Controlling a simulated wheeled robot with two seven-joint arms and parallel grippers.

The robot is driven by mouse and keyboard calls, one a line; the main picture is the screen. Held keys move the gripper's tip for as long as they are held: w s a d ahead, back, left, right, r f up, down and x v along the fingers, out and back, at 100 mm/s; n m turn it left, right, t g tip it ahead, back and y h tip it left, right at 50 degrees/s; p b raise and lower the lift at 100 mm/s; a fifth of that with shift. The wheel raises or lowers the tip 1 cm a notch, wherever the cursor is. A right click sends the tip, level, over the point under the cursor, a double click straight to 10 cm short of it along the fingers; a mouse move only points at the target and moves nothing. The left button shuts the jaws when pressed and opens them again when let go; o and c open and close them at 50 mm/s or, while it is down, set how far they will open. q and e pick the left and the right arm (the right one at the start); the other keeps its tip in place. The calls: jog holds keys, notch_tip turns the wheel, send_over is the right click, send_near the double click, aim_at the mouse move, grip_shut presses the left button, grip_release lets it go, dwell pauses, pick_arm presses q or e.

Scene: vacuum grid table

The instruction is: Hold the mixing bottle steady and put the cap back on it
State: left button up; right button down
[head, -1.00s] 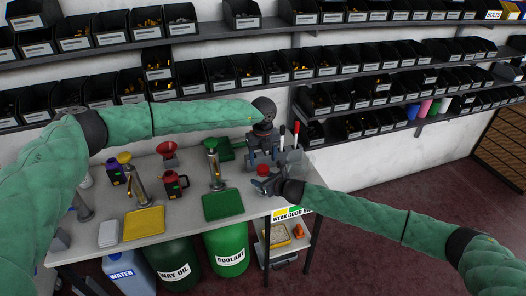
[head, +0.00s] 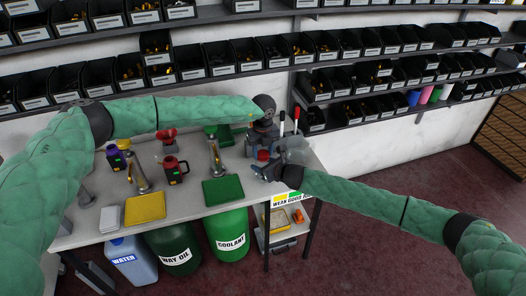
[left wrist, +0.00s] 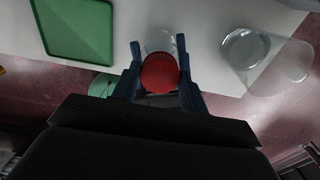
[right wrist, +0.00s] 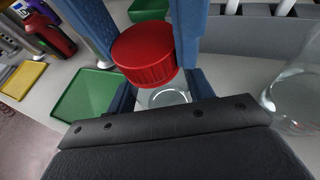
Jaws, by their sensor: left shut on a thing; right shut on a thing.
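A red ribbed cap (right wrist: 145,58) is between the blue fingers of my left gripper (left wrist: 160,62), which comes down from above. The cap also shows in the head view (head: 263,155) and left wrist view (left wrist: 159,74). My right gripper (head: 262,172) comes in from the right, below the cap, shut on the clear mixing bottle (right wrist: 165,97). The bottle's glass shows just under the cap, and also between my left fingers in the left wrist view (left wrist: 160,43). Most of the bottle is hidden. I cannot tell whether cap and neck touch.
A clear glass vessel (left wrist: 265,55) stands close to the right of the grippers. A green tray (head: 222,190) and a yellow tray (head: 145,208) lie to the left. Red-tipped levers (head: 296,115) rise behind. The table's front edge is close.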

pick_arm(q)
jog(key=shift+m, duration=1.6)
jog(key=shift+c, duration=0.2)
jog(key=o, duration=1.1)
jog(key=shift+r, duration=2.3)
jog(key=shift+d, duration=0.1)
